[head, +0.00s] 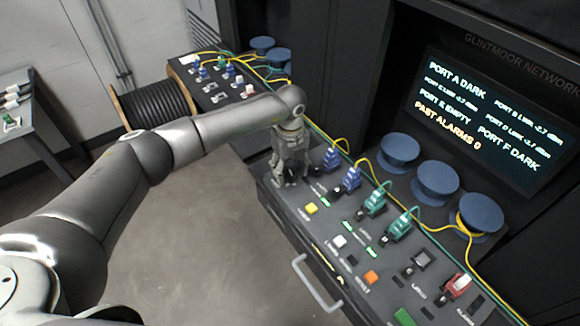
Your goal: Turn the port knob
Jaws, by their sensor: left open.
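My left gripper (288,178) points down over the far left end of the console (400,262), with its jaws open. A small dark knob-like part (292,173) shows at its fingertips, mostly hidden by the fingers. I cannot tell whether they touch it or which way it points. Blue connectors (331,158) and green connectors (375,201) stand in a row just right of the gripper. The screen (490,118) reads Port A dark, Port E empty, Port F dark, past alarms 0. My right gripper is out of view.
Yellow cables run behind the connectors to blue spools (435,182). A yellow button (311,208), an orange button (371,277) and a red-and-white switch (457,285) sit on the console. A drawer handle (316,284) juts from its front. A black cable reel (155,104) stands behind my arm.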

